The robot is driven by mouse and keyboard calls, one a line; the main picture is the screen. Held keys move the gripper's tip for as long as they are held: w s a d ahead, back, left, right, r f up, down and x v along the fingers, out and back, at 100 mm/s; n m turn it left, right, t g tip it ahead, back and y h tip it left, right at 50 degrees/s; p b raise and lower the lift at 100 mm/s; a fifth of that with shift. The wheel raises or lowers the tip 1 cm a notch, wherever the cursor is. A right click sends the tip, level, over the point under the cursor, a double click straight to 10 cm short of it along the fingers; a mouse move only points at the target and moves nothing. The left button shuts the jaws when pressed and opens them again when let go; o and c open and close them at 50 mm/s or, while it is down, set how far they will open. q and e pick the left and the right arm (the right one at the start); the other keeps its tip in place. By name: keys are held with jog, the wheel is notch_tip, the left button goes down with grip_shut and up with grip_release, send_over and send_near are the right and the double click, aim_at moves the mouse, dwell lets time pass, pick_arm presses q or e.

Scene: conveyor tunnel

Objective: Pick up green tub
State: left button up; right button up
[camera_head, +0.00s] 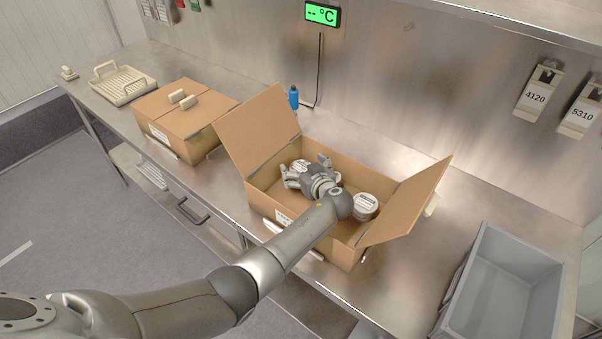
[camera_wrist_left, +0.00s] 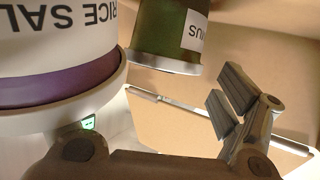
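The green tub (camera_wrist_left: 160,32), with a pale rim and a white label, shows at the top of the left wrist view. Beside it is a larger white tub with a purple band (camera_wrist_left: 60,50), its label partly reading "RICE SAL". My left gripper (camera_head: 306,168) is inside the open cardboard box (camera_head: 262,203), fingers spread among white-lidded tubs. In the left wrist view one finger (camera_wrist_left: 236,95) stands to the right, apart from the green tub; the other finger is mostly hidden. The head view does not show which lid is the green tub's. My right gripper is out of view.
Another white-lidded tub (camera_head: 365,206) sits at the box's right end. The box flaps stand open. A closed box (camera_head: 180,125), a blue bottle (camera_head: 293,97) and a grey crate (camera_head: 478,290) are on the steel counter (camera_head: 405,155). The wall is close behind.

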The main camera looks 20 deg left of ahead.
pick_arm(q)
jog(key=shift+o, duration=0.2)
jog(key=shift+s+a+f, duration=0.1)
jog(key=shift+s+f, duration=0.1)
jog(key=shift+f, duration=0.2)
jog(key=shift+s+a+f, duration=0.1)
jog(key=shift+s+f, duration=0.05)
jog(key=shift+f, duration=0.25)
jog(key=c, duration=1.2)
jog(key=shift+w+d+r, duration=0.1)
jog(key=shift+r, duration=0.05)
jog(key=shift+w+r+b, duration=0.25)
jog(key=shift+r+b, duration=0.35)
jog(key=shift+r, duration=0.05)
jog(key=s+r+b, duration=0.1)
jog(key=s+r, duration=0.3)
jog(key=s+a+r+b, duration=0.1)
jog(key=s+r, duration=0.3)
jog(key=s, duration=0.1)
jog(key=s+a+r+b, duration=0.1)
jog(key=s+r, duration=0.3)
jog(key=shift+s+a+b, duration=0.2)
jog(key=shift+s+b, duration=0.1)
